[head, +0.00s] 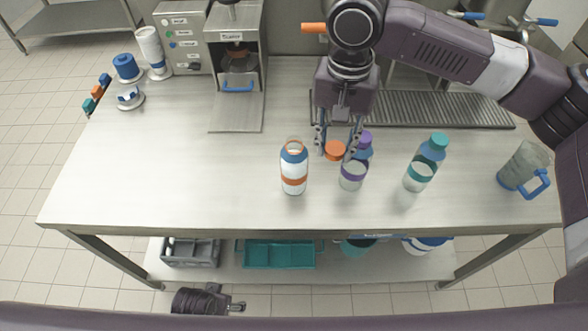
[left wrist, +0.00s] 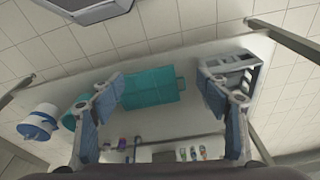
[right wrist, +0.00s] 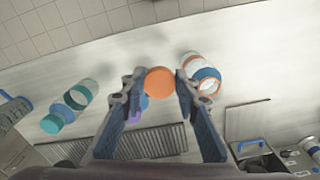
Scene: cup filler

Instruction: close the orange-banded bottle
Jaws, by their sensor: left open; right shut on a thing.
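The orange-banded bottle (head: 293,172) stands upright and uncapped on the table; its open top (right wrist: 192,62) shows in the right wrist view. My right gripper (head: 338,150) is shut on an orange cap (head: 335,150), holding it above the table, to the right of the bottle. The cap (right wrist: 159,82) shows between the fingertips in the right wrist view, apart from the bottle's neck. My left gripper (left wrist: 163,92) is open and empty, low in front of the table, facing the lower shelf.
A purple-capped bottle (head: 352,176) stands just behind and right of my right gripper. A teal-capped bottle (head: 420,175) and a blue-handled jug (head: 522,168) stand further right. A filling machine (head: 236,60) is at the back left. The table's left front is clear.

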